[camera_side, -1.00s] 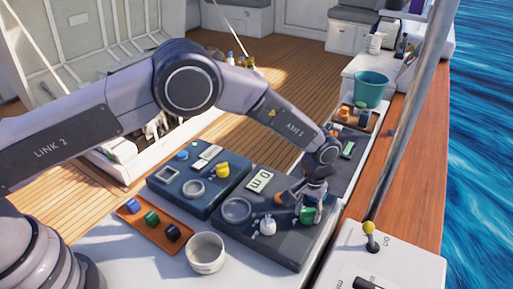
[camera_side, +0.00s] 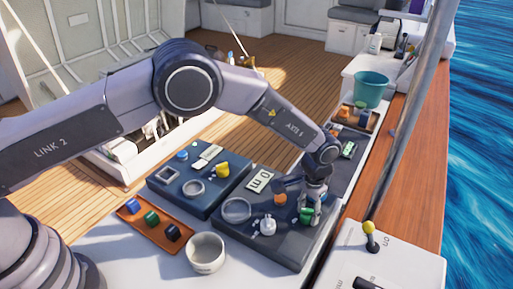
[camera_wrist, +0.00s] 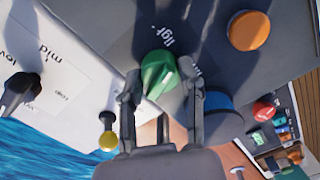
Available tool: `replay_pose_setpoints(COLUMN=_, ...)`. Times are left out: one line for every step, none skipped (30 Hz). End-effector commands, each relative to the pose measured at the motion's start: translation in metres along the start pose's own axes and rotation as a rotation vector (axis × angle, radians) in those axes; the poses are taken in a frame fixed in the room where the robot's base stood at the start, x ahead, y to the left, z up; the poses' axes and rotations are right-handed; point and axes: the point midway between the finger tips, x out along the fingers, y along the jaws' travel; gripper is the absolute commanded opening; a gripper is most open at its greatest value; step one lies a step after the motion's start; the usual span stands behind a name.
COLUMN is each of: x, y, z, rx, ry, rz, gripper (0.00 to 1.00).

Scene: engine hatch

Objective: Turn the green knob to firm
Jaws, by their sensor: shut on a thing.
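The green knob (camera_wrist: 158,73) sits on a dark panel, its raised grip between my two fingertips in the wrist view. In the side view the green knob (camera_side: 306,214) shows at the right part of the near dark panel (camera_side: 262,243), partly covered by my fingers. My gripper (camera_wrist: 160,78) is shut on the green knob, one finger on each side; it also shows in the side view (camera_side: 311,213). Printed lettering (camera_wrist: 172,38) stands beside the knob, partly hidden, and I cannot read the full label or the knob's exact setting.
An orange knob (camera_wrist: 249,30) and a blue round part (camera_wrist: 220,115) lie close to my gripper. A white knob (camera_side: 268,226) and a round ring (camera_side: 237,209) share the panel. A yellow-topped lever (camera_side: 369,228) stands at right. A white cup (camera_side: 206,252) stands near the panel.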

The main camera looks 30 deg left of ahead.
Motion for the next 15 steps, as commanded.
replay_pose_setpoints(x=-0.0002, y=-0.0001, z=0.0000, rx=0.044, ry=0.000, rz=0.000, gripper=0.00)
replay_pose_setpoints(x=-0.0002, y=-0.0001, z=0.0000, rx=0.072, ry=0.000, rz=0.000, gripper=0.00)
replay_pose_setpoints(x=-0.0002, y=-0.0001, z=0.0000, rx=0.111, ry=0.000, rz=0.000, gripper=0.00)
replay_pose_setpoints(x=-0.0002, y=-0.0001, z=0.0000, rx=0.139, ry=0.000, rz=0.000, gripper=0.00)
replay_pose_setpoints(x=-0.0002, y=-0.0001, z=0.0000, rx=0.167, ry=0.000, rz=0.000, gripper=0.00)
replay_pose_setpoints(x=-0.0002, y=-0.0001, z=0.0000, rx=0.206, ry=0.000, rz=0.000, gripper=0.00)
replay_pose_setpoints(x=-0.0002, y=-0.0001, z=0.0000, rx=0.234, ry=0.000, rz=0.000, gripper=0.00)
replay_pose_setpoints(x=-0.0002, y=-0.0001, z=0.0000, rx=0.262, ry=0.000, rz=0.000, gripper=0.00)
replay_pose_setpoints(x=-0.0002, y=-0.0001, z=0.0000, rx=0.301, ry=0.000, rz=0.000, gripper=0.00)
replay_pose_setpoints(x=-0.0002, y=-0.0001, z=0.0000, rx=0.329, ry=0.000, rz=0.000, gripper=0.00)
replay_pose_setpoints(x=-0.0002, y=-0.0001, z=0.0000, rx=0.357, ry=0.000, rz=0.000, gripper=0.00)
replay_pose_setpoints(x=-0.0002, y=-0.0001, z=0.0000, rx=0.396, ry=0.000, rz=0.000, gripper=0.00)
replay_pose_setpoints(x=-0.0002, y=-0.0001, z=0.0000, rx=0.424, ry=0.000, rz=0.000, gripper=0.00)
replay_pose_setpoints(x=-0.0003, y=-0.0001, z=0.0000, rx=0.452, ry=0.000, rz=0.000, gripper=0.00)
replay_pose_setpoints(x=-0.0003, y=-0.0001, z=0.0000, rx=0.491, ry=0.000, rz=0.000, gripper=0.00)
